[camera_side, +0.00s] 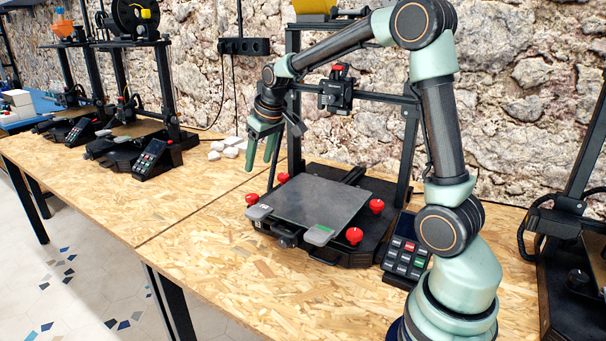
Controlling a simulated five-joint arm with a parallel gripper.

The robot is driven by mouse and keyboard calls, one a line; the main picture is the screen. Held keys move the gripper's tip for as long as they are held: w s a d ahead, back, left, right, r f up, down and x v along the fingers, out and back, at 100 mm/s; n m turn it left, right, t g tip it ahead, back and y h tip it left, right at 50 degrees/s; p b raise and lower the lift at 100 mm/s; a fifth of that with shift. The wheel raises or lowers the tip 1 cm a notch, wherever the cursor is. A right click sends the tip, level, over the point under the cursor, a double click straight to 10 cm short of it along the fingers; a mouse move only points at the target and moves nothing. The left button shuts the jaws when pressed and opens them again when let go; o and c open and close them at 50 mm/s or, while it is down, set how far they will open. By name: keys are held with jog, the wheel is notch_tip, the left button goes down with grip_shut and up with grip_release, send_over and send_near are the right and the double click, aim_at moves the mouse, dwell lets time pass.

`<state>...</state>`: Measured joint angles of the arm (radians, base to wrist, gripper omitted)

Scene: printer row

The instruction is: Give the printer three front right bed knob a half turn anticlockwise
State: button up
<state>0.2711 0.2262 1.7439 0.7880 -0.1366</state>
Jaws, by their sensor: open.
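The printer in front of my arm, third from the left, has a dark flat bed (315,199) with red knobs around its edges. The front right bed knob (354,236) is red and shows at the bed's right front corner, beside a grey tab (319,235). Nothing touches it. My gripper (260,165) points down with its two pale green fingers apart and empty. It hangs in the air above and behind the left side of the bed, well to the left of that knob. The knob's turn angle is too small to read.
Other red knobs sit at the front left (251,199), back left (283,178) and back right (376,206). A keypad panel (405,259) stands right of the front right knob. The printer's print head (336,92) hangs above the bed. The wooden table (215,275) is clear in front.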

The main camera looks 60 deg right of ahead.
aim_at(251, 196)
jog(key=shift+n, duration=0.4)
jog(key=x, duration=1.2)
jog(key=shift+d+f, duration=0.1)
jog(key=shift+f, duration=0.05)
jog(key=shift+w+m, duration=0.1)
jog(key=shift+m, duration=0.4)
